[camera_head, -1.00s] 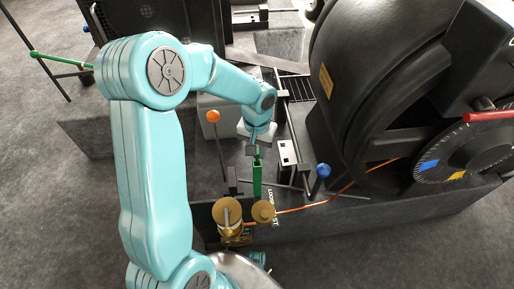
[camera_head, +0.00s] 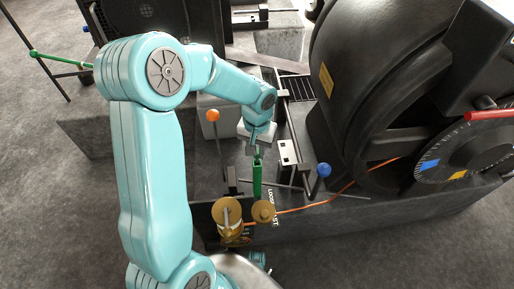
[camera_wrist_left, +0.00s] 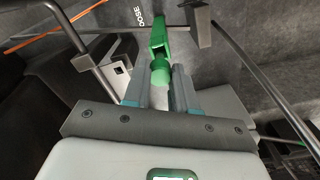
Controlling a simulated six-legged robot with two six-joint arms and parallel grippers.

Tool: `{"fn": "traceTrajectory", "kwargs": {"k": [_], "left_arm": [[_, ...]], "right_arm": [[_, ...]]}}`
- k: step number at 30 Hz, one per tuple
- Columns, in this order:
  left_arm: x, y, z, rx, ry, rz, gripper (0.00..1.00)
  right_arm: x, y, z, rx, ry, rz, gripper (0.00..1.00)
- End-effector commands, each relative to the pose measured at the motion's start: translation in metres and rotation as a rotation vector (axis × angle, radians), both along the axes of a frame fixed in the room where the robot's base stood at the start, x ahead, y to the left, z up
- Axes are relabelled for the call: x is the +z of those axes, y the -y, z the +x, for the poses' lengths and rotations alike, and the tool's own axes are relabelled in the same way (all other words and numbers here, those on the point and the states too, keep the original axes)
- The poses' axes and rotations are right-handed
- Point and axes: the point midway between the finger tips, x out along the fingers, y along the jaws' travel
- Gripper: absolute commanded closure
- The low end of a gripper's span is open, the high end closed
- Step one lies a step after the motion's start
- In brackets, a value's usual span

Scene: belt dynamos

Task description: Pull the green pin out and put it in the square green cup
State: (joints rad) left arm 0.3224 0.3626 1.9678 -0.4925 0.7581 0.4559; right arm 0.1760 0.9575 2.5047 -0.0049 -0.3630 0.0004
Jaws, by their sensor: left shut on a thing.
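My left gripper (camera_head: 255,146) is at the near side of the machine and points down at a green upright piece. In the left wrist view its fingers (camera_wrist_left: 160,78) are shut on the rounded end of the green pin (camera_wrist_left: 160,68). My right gripper is not in view.
An orange-knobbed lever (camera_head: 213,116) stands left of the gripper and a blue-knobbed lever (camera_head: 323,170) to its right. Brass knobs (camera_head: 228,210) stand in front. A large black wheel housing (camera_head: 370,80) fills the right. A long green rod (camera_head: 60,60) sticks out at far left.

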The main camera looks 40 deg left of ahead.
Motion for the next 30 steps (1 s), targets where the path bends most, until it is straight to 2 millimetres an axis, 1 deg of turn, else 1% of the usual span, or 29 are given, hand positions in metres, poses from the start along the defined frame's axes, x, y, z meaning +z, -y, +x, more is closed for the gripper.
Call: {"fn": "traceTrajectory", "kwargs": {"k": [30], "left_arm": [[-0.027, 0.0, 0.0, 0.0, -0.001, 0.0, 1.0]], "right_arm": [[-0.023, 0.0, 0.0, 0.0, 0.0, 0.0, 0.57]]}}
